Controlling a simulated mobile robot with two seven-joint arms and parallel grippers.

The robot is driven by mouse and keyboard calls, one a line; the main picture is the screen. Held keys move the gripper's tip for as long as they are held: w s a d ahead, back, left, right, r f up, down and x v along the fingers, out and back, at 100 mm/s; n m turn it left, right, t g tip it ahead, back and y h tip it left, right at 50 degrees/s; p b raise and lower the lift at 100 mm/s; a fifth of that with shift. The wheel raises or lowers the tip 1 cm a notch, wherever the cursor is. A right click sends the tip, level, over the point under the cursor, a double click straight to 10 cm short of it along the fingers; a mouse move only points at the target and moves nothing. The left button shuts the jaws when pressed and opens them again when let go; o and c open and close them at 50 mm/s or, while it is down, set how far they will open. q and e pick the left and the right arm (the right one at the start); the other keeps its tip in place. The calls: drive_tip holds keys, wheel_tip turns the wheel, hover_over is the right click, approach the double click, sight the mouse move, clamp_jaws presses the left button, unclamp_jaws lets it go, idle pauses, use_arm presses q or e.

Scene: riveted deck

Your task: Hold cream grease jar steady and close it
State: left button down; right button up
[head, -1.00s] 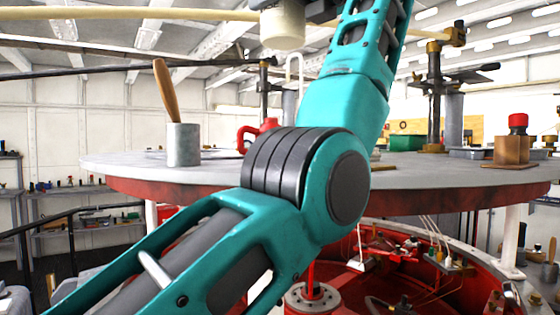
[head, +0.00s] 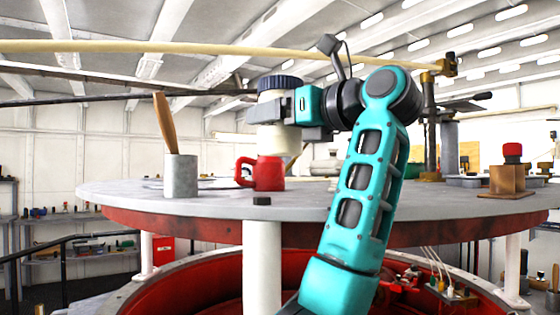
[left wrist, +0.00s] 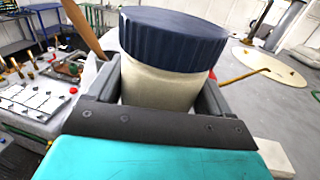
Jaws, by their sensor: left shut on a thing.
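The cream grease jar (head: 278,139) is upright, with its ribbed dark blue lid (head: 280,82) on top. My left gripper (head: 283,117) is shut on the jar's body and holds it above the round table. In the left wrist view the jar (left wrist: 160,86) stands between the two grey fingers of my left gripper (left wrist: 158,95), with the lid (left wrist: 174,38) above them. The lid sits over the jar's mouth; I cannot tell whether it is tight. My right gripper is not in view.
The round grey table (head: 340,202) has a red mug (head: 264,174) just below the jar, a grey cup (head: 181,176) with a wooden handle (head: 165,122) at left, and a brown block (head: 507,180) with a red top at right. A pale yellow pole (head: 200,47) crosses overhead.

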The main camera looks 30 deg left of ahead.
sight(280, 136)
use_arm(q)
drive_tip(key=shift+f, duration=1.55)
drive_tip(key=shift+f, duration=1.9)
drive_tip(key=shift+f, duration=0.15)
unclamp_jaws()
drive_tip(key=shift+d, duration=0.2)
drive_tip(key=d, duration=0.3)
drive_tip(key=s+d, duration=0.1)
drive_tip(key=d, duration=0.3)
drive_tip(key=s+d+b, duration=0.1)
drive_tip(key=d, duration=0.3)
drive_tip(key=shift+s+d, duration=0.2)
drive_tip(key=shift+s, duration=0.05)
